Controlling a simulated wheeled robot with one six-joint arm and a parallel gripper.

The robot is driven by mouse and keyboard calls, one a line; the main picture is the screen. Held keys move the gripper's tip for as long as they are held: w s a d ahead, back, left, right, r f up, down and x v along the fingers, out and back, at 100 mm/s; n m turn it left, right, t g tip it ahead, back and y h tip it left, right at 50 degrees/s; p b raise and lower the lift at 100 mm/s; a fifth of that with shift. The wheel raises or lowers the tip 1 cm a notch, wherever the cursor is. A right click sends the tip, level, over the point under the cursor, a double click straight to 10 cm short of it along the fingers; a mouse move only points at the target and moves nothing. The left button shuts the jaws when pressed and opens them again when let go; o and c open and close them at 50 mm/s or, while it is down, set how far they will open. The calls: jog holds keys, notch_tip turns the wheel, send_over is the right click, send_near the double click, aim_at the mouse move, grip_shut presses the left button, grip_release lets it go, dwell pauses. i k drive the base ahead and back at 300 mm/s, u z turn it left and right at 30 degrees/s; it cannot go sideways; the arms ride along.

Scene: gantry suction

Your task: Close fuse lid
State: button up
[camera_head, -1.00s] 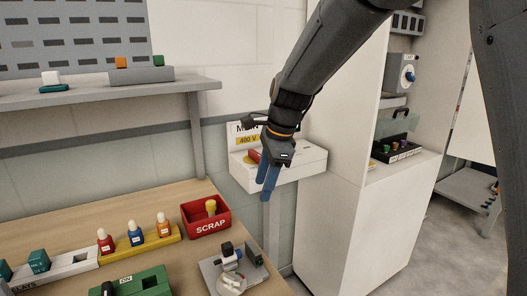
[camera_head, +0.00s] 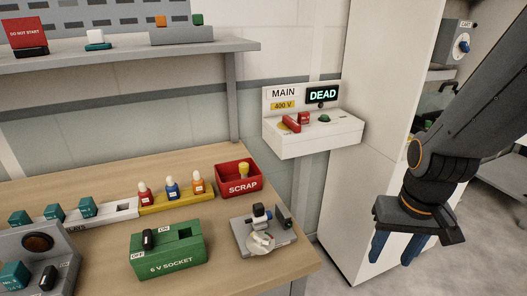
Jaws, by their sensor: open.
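A dark tray with coloured pieces (camera_head: 428,125) sits in the bay of the tall white cabinet at the right; my arm hides most of it. A smoky see-through panel (camera_head: 436,101) stands raised above it and looks like the fuse lid, tilted up and open; its edges are partly hidden. My gripper (camera_head: 394,250) hangs at the lower right, pointing down. Its two blue fingers are apart with nothing between them. It is nearer to me than the cabinet and touches neither the tray nor the panel.
A white MAIN box (camera_head: 315,137) with a red lever (camera_head: 303,119) and a DEAD display (camera_head: 323,95) is on the wall. The workbench (camera_head: 110,180) holds a green socket box (camera_head: 168,260), a red SCRAP bin (camera_head: 239,194) and a small fixture (camera_head: 262,238). Floor shows around my gripper.

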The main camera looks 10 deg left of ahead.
aim_at(456, 84)
jog(key=z, duration=0.85)
jog(key=i, duration=0.35)
jog(key=z, duration=0.9)
jog(key=i, duration=1.2)
jog(key=u, duration=0.3)
jog(key=i, duration=1.3)
jog(key=u, duration=0.85)
